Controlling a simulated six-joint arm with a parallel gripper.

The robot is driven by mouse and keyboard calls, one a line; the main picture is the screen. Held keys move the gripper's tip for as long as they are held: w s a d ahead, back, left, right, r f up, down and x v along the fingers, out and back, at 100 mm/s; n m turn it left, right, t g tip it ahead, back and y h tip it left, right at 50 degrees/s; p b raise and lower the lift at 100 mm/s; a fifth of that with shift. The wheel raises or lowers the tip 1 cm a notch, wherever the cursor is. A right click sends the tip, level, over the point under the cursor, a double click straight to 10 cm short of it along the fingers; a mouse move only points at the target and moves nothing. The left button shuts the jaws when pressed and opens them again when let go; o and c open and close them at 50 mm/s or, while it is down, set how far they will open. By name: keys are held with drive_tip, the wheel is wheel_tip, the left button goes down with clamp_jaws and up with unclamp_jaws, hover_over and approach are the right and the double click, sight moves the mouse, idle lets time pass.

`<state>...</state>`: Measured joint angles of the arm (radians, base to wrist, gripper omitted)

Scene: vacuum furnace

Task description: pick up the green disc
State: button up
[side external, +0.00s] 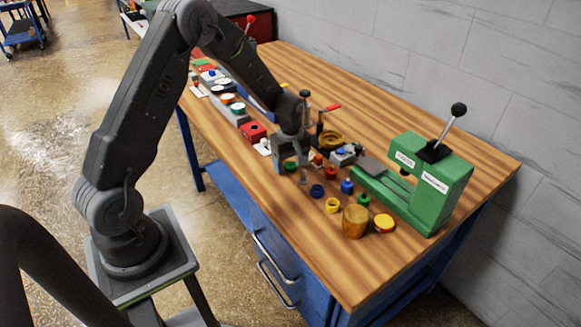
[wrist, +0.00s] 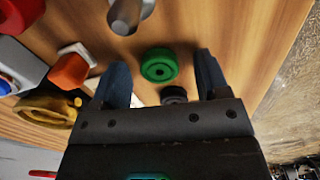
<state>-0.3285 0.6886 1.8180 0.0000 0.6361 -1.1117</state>
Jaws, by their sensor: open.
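The green disc (wrist: 158,65) lies flat on the wooden table, round with a small centre hole. My gripper is open and empty, and points down. In the side view the green disc (side external: 291,167) shows just below my gripper (side external: 292,162), partly covered by it. I cannot tell the exact height gap. Another green ring (side external: 363,200) lies farther right.
A dark small disc (wrist: 173,94) lies close to the green one. A grey metal post (wrist: 126,14) and an orange block (wrist: 69,72) stand nearby. A green press (side external: 420,180), blue ring (side external: 317,190), yellow ring (side external: 333,205) and amber cylinder (side external: 355,221) stand right.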

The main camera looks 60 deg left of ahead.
drive_tip(key=shift+c, duration=0.5)
drive_tip(key=c, duration=0.9)
